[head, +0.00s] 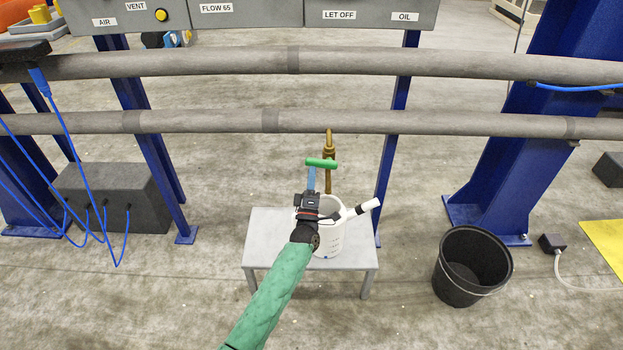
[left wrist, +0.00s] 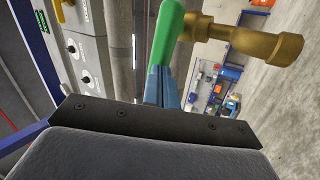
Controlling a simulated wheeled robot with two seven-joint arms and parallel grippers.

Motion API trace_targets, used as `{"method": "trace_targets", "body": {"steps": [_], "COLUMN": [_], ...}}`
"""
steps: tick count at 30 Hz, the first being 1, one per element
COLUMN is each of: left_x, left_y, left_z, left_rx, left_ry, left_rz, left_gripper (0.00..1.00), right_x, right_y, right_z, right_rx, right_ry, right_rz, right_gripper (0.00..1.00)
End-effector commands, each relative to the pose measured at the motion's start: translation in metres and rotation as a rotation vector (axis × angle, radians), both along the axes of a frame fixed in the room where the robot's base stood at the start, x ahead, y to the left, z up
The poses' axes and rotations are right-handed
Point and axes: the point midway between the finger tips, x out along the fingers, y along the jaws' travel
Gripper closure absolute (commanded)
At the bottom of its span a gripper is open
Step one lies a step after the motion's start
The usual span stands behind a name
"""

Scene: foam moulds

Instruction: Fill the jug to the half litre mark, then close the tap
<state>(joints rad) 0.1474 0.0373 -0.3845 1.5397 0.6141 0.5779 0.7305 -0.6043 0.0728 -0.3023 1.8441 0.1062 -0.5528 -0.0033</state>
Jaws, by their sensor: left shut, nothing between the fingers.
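The brass tap (head: 329,152) hangs from the lower grey pipe and has a green bar handle (head: 320,163) across it. The white jug (head: 329,240) stands upright on a small grey table (head: 264,240) below the tap, partly hidden by my left arm. Its water level and half litre mark cannot be made out, nor can any stream. My left gripper (head: 311,176) is shut and empty, its blue fingertips at the left part of the green handle. The left wrist view shows the fingers close to the green handle (left wrist: 166,35), with the brass tap (left wrist: 250,42) to the right. Contact is unclear.
A black bucket (head: 455,285) stands on the floor right of the table. A dark grey block (head: 120,195) with blue cables stands at left.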

Motion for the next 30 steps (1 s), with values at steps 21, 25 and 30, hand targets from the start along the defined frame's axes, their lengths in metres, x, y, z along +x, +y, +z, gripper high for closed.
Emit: {"method": "trace_targets", "body": {"steps": [21,25,30], "left_x": [0.0,0.0,-0.001], "left_y": [0.002,0.002,0.002], "left_z": [0.017,0.017,0.015], "left_rx": [0.305,0.304,0.303], "left_ry": [0.017,0.017,0.018], "left_rz": [0.0,0.0,-0.001], "left_gripper": [1.0,1.0,1.0], "right_x": [0.005,0.006,0.005], "right_y": [0.0,0.0,0.0], "right_z": [0.039,0.04,0.037], "right_rx": [-0.003,-0.002,-0.002], "right_ry": [0.011,0.01,0.008], "right_rz": [0.008,0.006,0.006], "right_gripper": [0.56,0.56,0.56]}}
